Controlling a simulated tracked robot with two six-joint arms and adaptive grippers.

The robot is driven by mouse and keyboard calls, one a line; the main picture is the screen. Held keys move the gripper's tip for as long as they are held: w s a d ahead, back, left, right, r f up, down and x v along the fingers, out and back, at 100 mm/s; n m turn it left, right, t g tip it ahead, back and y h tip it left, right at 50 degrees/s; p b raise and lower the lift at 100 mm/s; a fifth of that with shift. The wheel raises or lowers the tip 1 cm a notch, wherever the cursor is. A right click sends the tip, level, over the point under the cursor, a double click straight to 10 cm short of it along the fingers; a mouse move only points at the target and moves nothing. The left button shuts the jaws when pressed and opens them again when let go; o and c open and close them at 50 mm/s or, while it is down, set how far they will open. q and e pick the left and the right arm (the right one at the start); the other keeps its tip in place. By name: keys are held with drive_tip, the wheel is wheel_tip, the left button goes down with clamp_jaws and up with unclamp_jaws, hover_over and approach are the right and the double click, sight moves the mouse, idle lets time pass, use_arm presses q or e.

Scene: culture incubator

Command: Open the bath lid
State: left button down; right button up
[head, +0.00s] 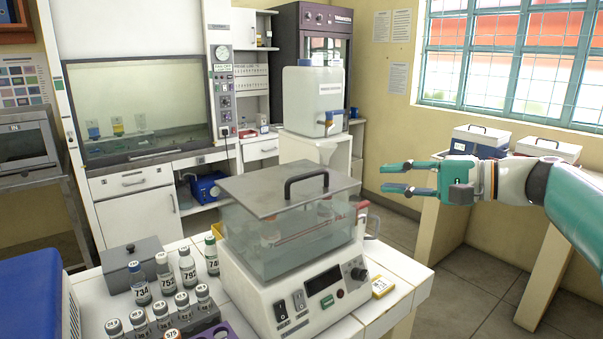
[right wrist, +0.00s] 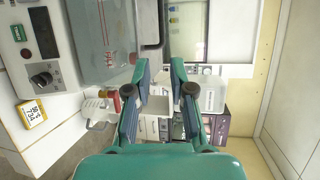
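The bath (head: 295,260) is a white unit with a clear tank, standing on the white tiled bench. Its flat grey lid (head: 255,196) lies shut on the tank, with a black arched handle (head: 306,183) on top. Bottles show dimly inside the tank. My right gripper (head: 395,178) is to the right of the bath, apart from it, with fingers spread and nothing between them. In the right wrist view my right gripper (right wrist: 158,90) is also open, with the bath (right wrist: 65,45) turned on its side at the left. My left gripper is not in view.
Labelled bottles (head: 187,268) and a grey lidded box (head: 131,262) stand left of the bath. A blue box (head: 35,300) is at the near left. A yellow timer (head: 382,287) lies right of the bath. Floor is clear between the benches.

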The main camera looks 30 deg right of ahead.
sight(312, 177)
drive_tip(key=x, duration=0.5)
drive_tip(key=p+x, duration=0.1)
drive_tip(key=x, duration=0.5)
drive_tip(key=p+x, duration=0.1)
drive_tip(key=x, duration=0.5)
drive_tip(key=shift+a, duration=0.45)
clamp_jaws()
drive_tip(key=shift+f, duration=0.1)
